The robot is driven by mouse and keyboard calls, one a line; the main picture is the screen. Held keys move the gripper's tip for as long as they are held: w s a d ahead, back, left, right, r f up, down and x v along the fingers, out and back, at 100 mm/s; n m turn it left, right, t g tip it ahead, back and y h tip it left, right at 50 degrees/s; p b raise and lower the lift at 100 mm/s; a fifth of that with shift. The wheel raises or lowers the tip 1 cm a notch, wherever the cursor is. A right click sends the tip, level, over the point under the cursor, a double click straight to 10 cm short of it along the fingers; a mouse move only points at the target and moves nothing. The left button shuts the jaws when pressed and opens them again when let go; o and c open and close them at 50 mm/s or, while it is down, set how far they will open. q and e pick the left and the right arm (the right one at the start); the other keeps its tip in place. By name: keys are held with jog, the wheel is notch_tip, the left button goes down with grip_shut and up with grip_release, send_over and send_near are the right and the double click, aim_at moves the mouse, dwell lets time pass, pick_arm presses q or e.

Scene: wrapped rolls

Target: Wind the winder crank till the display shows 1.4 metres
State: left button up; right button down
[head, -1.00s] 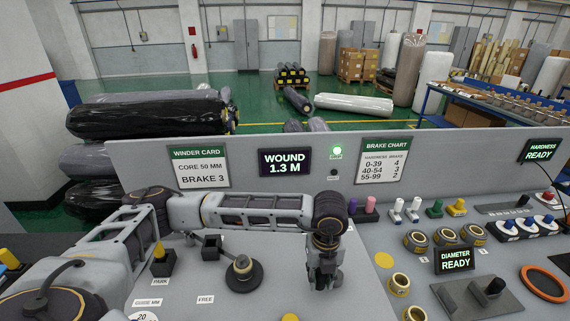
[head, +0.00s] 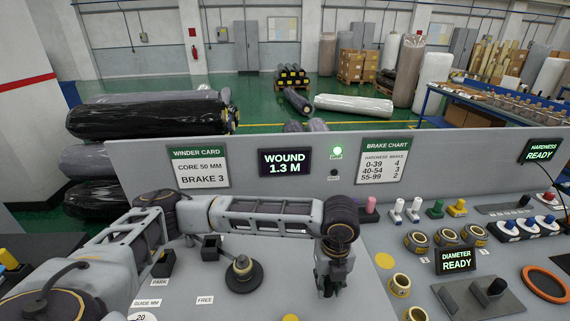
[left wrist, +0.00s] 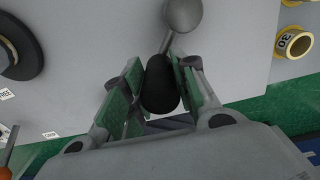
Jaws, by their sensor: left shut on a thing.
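The display (head: 285,162) on the grey panel reads WOUND 1.3 M. My left gripper (head: 330,285) is low over the console, and its wrist hides most of the crank in the head view. In the left wrist view, the gripper's green-padded fingers (left wrist: 158,92) are shut on the crank's black handle (left wrist: 160,85). A grey crank arm runs from the handle up to a rounded grey hub (left wrist: 183,14). My right gripper is not in view.
A green lamp (head: 337,151) glows beside the display. The winder card (head: 200,167) reads core 50 mm, brake 3. Ringed cores (head: 400,284) and a DIAMETER READY display (head: 456,261) are on the right.

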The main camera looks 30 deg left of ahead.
pick_arm(q)
jog(key=shift+d, duration=0.1)
jog(key=shift+w+d+b, duration=0.15)
jog(key=shift+d+b, duration=0.15)
jog(key=shift+d, duration=0.9)
jog(key=o, duration=1.8)
jog(key=shift+c, duration=0.2)
jog(key=shift+r, duration=0.1)
notch_tip(320, 180, up, 10)
jog(key=p, duration=0.4)
